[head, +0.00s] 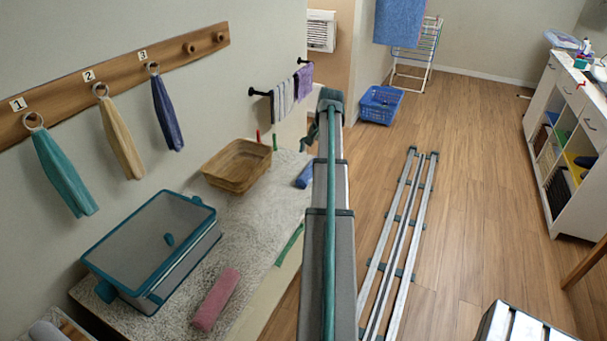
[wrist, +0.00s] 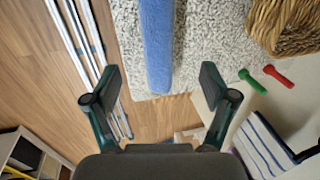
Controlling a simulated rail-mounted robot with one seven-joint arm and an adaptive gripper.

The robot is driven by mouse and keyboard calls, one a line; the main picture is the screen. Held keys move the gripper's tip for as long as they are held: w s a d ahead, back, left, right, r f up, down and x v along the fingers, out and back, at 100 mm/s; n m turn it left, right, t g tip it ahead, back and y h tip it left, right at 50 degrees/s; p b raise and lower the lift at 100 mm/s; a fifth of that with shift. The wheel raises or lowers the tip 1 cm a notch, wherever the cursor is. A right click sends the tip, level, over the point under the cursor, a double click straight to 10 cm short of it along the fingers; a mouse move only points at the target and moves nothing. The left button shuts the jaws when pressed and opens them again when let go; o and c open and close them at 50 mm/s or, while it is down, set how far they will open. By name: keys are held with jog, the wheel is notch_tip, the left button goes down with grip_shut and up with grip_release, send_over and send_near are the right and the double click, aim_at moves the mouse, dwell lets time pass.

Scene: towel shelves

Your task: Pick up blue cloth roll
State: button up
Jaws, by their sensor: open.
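The blue cloth roll (head: 305,175) lies on the grey speckled countertop, near its right edge, right of the wicker basket, in the head view. In the wrist view the blue cloth roll (wrist: 156,45) runs down from the top edge, and its near end lies ahead of the space between my fingers. My gripper (wrist: 162,80) is open and empty, with one finger on each side of the roll's line. The fingers look apart from the roll; the height between them cannot be told. The roll's far end is cut off in the wrist view.
The wicker basket (head: 236,166) stands beside the roll, with a red peg (wrist: 278,76) and a green peg (wrist: 252,82) near it. A teal-edged box (head: 152,250) and a pink roll (head: 215,299) are nearer.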

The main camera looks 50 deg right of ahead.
aim_at(309, 169)
jog(key=shift+p+x, duration=1.35)
jog(key=shift+x, duration=3.1)
jog(key=shift+s+a, duration=0.1)
jog(key=shift+a, duration=0.05)
jog(key=c, duration=1.3)
